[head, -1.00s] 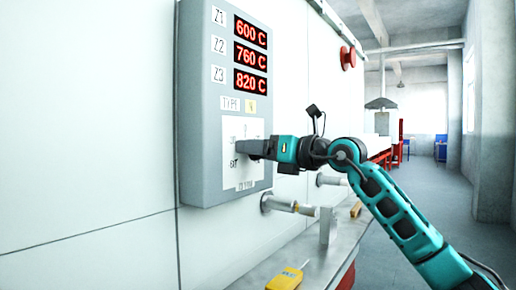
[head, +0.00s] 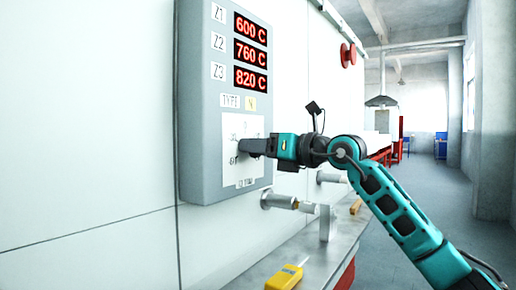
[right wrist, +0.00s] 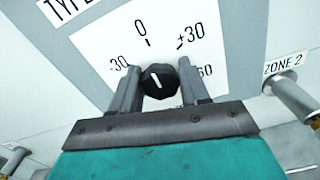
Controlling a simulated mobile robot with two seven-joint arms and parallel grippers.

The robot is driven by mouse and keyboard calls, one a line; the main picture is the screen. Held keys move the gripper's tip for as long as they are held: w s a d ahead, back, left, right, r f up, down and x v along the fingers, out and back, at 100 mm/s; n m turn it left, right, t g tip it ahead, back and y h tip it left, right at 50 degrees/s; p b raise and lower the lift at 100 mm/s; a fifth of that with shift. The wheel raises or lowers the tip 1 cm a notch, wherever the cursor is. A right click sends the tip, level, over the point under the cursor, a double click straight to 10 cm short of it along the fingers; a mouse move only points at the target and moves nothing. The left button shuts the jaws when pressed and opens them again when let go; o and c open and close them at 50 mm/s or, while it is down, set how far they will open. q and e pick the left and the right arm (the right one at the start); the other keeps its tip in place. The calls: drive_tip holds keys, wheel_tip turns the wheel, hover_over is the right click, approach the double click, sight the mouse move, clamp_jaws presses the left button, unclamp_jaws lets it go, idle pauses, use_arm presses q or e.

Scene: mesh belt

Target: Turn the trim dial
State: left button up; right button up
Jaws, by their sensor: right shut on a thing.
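The trim dial (right wrist: 160,80) is a small black knob with a white mark, seen in the right wrist view. It sits on a white scale plate (right wrist: 108,38) with printed 0, -30, +30 and 60. The white mark points roughly toward the 0 tick. My right gripper (right wrist: 158,78) has one finger on each side of the knob and is shut on it. In the head view my right gripper (head: 246,147) reaches in from the right against the panel's scale plate (head: 243,174) and hides the dial. My left gripper is not in view.
The grey control box (head: 199,140) shows red readouts of 600, 760 and 820 C. Metal cylindrical fittings (head: 280,201) stick out below it. A yellow device (head: 285,277) lies on the metal ledge (head: 325,257). A red button (head: 348,56) is on the wall. The aisle at right is open.

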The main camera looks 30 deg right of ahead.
drive_tip(key=shift+n, duration=0.9)
drive_tip(key=n+p, duration=0.1)
drive_tip(key=n, duration=0.3)
drive_tip(key=shift+n, duration=0.3)
drive_tip(key=n, duration=0.5)
drive_tip(key=shift+s+a, duration=0.1)
drive_tip(key=shift+n, duration=0.3)
drive_tip(key=o, duration=1)
